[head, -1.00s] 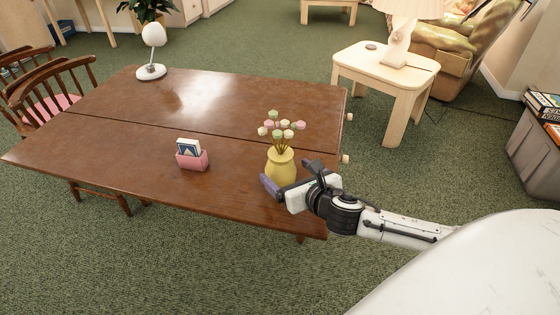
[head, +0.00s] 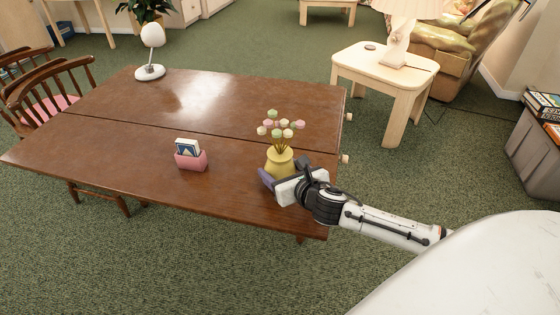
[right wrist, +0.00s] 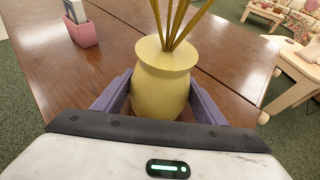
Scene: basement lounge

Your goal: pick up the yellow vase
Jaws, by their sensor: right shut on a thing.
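The yellow vase (head: 280,160) stands upright near the front right edge of the brown table, with pastel round flowers (head: 281,126) on thin stems in it. In the right wrist view the vase (right wrist: 163,82) sits between the two purple fingers, and its stems run up out of the frame. My right gripper (head: 284,176) reaches in from the right and is shut on the vase's body. Its fingers partly hide the lower vase in the head view, so I cannot tell whether the base touches the tabletop. My left gripper is not in view.
The brown table (head: 120,155) holds a pink card holder (head: 191,160) left of the vase and a white lamp (head: 150,72) at the back left. A pale side table (head: 385,68) with a lamp stands beyond. The table's middle is clear.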

